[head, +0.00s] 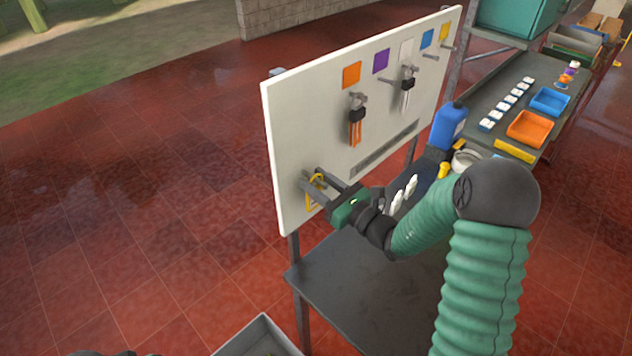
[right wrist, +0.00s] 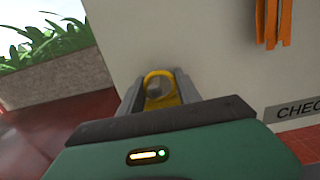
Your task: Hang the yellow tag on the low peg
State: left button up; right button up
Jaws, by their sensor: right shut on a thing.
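The yellow tag (head: 313,204) is upright between the fingertips of my right gripper (head: 311,180), close to the lower left of the white board (head: 285,130). The right wrist view shows the tag's rounded loop (right wrist: 160,74) between the two grey fingers (right wrist: 158,88). My right gripper is shut on the tag. A small grey round shape, apparently the low peg (right wrist: 154,90), shows inside the loop. I cannot tell whether the loop is around it or only in front of it. In the head view the fingers mostly hide the peg.
Orange-handled pliers (head: 355,128) and a dark tool (head: 407,92) hang higher on the board, under coloured squares. A dark table (head: 350,285) is below. A blue bottle (head: 449,127) stands to the right. A grey bin (head: 258,338) is at the bottom edge.

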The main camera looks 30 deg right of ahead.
jog(key=shift+s, duration=0.1)
jog(key=o, duration=1.4)
jog(key=shift+a, duration=0.2)
jog(key=shift+d, duration=0.1)
